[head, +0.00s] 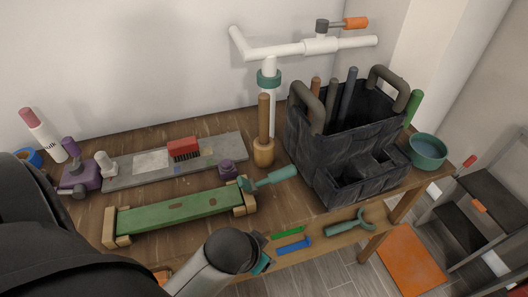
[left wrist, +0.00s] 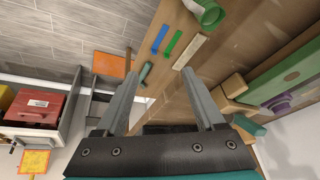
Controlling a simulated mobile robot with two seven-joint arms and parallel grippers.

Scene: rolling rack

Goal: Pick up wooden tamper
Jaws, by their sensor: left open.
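The wooden tamper (head: 264,128) stands upright on the wooden table, with a long brown handle and a wider, rounded wooden base. It is behind the teal-handled tool and left of the dark basket. My left arm comes in from the lower left of the head view. Its gripper's fingers are not clearly seen there. In the left wrist view my left gripper (left wrist: 158,62) is open, with two grey fingers spread and nothing between them. I cannot make out the tamper in the left wrist view. My right gripper is not in view.
A dark basket (head: 307,150) with handles stands right of the tamper. A white pipe fitting (head: 310,47) rises behind it. A green board (head: 180,213) with wooden ends and a teal-handled tool (head: 270,178) lie in front. A teal bowl (head: 428,150) is far right.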

